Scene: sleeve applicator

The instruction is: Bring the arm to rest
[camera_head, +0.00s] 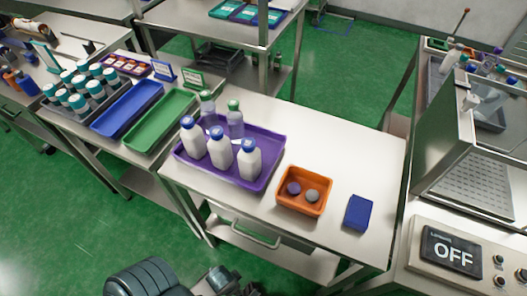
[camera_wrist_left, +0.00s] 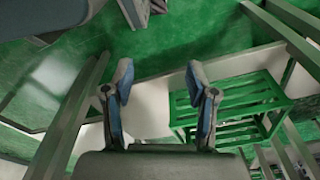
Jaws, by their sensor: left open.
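In the left wrist view my left gripper (camera_wrist_left: 160,82) is open, its two blue-padded fingers apart with nothing between them. Behind the fingers are green floor, pale surfaces and a green slatted rack (camera_wrist_left: 230,102) to the right. In the head view dark parts of my own body show at the bottom edge, below the front of the steel table (camera_head: 345,155). No fingertips can be made out there. My right gripper is not in view.
The table holds a purple tray (camera_head: 272,165) with white and clear bottles, an orange tray (camera_head: 303,210) with two round items, and a blue block (camera_head: 358,213). A drawer handle (camera_head: 258,236) juts out in front. A machine reading OFF (camera_head: 452,255) stands right.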

